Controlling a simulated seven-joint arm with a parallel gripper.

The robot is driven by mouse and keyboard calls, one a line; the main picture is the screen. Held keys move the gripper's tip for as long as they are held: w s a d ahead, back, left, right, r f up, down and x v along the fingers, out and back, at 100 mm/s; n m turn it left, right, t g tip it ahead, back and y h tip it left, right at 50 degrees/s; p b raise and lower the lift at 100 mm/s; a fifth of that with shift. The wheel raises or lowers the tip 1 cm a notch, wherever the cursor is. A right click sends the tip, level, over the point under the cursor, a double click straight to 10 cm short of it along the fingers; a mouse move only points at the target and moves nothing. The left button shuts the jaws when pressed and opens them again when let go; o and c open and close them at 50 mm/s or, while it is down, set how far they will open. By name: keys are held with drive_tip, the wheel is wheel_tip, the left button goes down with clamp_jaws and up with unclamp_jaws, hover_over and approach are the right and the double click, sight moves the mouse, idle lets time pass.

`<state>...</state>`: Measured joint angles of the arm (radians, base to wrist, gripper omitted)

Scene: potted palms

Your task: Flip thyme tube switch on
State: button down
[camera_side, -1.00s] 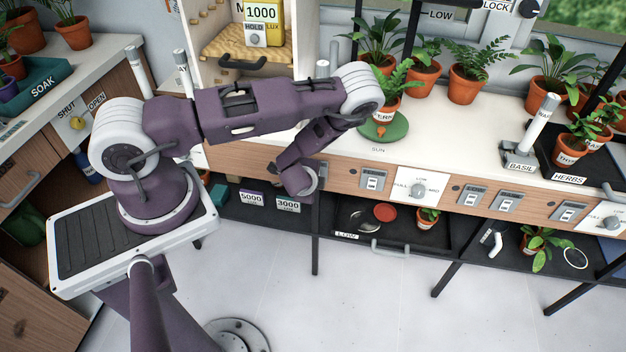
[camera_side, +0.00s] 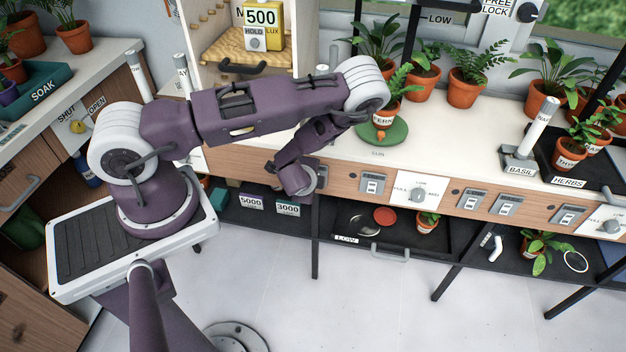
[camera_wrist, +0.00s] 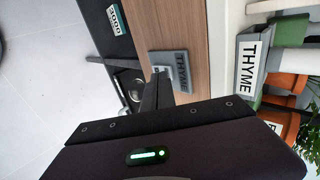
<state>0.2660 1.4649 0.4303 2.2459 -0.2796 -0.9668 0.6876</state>
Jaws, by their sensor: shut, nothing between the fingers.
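The thyme switch is a grey plate marked THYME (camera_wrist: 181,68) on the wooden counter front in the wrist view. My gripper (camera_wrist: 160,80) is shut and empty, with its dark fingertips at the plate's lower edge, over the rocker area. I cannot tell whether they touch it. The fingers hide part of the rocker, so its position is unclear. A grey base labelled THYME (camera_wrist: 252,66) stands on the counter beside the front edge. In the side view my wrist hides the gripper's fingers.
A fern pot stands on a green disc (camera_side: 383,133) on the counter above. Other switch plates (camera_side: 373,184) and a dial (camera_side: 418,190) line the counter front to the right. A yellow lux meter (camera_side: 263,20) reads 500. A black shelf (camera_side: 345,222) runs below.

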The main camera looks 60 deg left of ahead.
drive_tip(key=v, duration=0.6)
drive_tip(key=shift+f, duration=0.1)
drive_tip(key=s+d+r, duration=0.1)
drive_tip(key=s+d, duration=0.3)
drive_tip(key=shift+s+d, duration=0.15)
drive_tip(key=shift+s, duration=0.15)
